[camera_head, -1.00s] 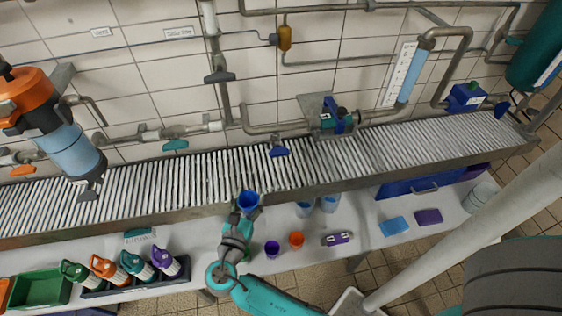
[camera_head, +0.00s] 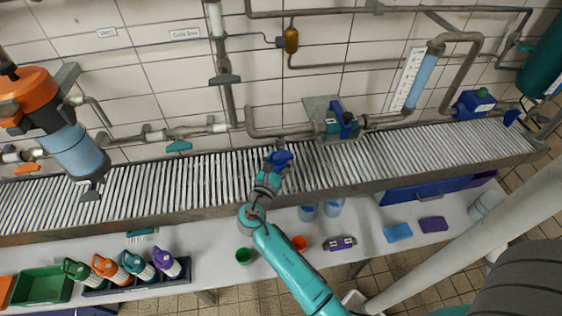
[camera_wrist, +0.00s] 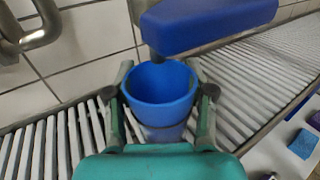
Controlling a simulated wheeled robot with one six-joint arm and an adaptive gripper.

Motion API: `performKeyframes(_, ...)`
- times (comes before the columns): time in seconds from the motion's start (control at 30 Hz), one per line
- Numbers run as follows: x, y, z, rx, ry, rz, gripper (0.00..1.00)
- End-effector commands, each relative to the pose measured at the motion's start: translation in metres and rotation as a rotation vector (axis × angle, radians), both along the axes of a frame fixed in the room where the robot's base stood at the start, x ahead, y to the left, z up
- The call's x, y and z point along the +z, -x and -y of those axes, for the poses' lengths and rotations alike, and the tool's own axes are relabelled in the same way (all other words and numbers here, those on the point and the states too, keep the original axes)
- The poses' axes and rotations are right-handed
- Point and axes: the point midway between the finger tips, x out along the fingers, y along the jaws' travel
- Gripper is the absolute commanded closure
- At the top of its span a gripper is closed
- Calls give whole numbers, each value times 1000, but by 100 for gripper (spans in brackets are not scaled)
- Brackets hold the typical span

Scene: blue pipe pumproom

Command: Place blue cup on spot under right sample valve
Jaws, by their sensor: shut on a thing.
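The blue cup (camera_wrist: 160,118) is upright between the two fingers of my gripper (camera_wrist: 160,78), which is shut on it. In the wrist view its open top faces up and looks empty. A blue valve handle (camera_wrist: 208,22) hangs just above and beyond the cup, its near end over the far rim. In the head view the same blue handle (camera_head: 281,157) is above the slatted conveyor (camera_head: 220,180), and my gripper (camera_head: 277,170) is right at it. There the cup is mostly hidden or merges with the handle. The surface directly under the cup is hidden.
Pipes run along the tiled wall, with a blue-and-teal valve (camera_head: 340,122) to the right. A bottle rack (camera_head: 130,278) is at left.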

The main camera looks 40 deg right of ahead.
Motion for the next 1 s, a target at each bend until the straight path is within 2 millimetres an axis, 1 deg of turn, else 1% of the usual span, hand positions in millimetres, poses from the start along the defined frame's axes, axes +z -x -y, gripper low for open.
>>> performKeyframes(0.03,1,-3,8,-3,0,1,77)
performKeyframes(0.2,-1,-8,16,0,0,-1,77)
performKeyframes(0.27,-7,-8,17,0,0,-1,77)
performKeyframes(0.4,-25,-8,16,0,0,-3,77)
performKeyframes(0.5,-33,-8,16,0,0,-1,77)
performKeyframes(0.9,-37,-8,16,0,0,0,77)
performKeyframes(0.93,-37,-8,16,0,1,0,39)
performKeyframes(0.97,-37,-8,16,0,1,0,31)
performKeyframes(1.0,-37,-8,16,0,0,0,21)
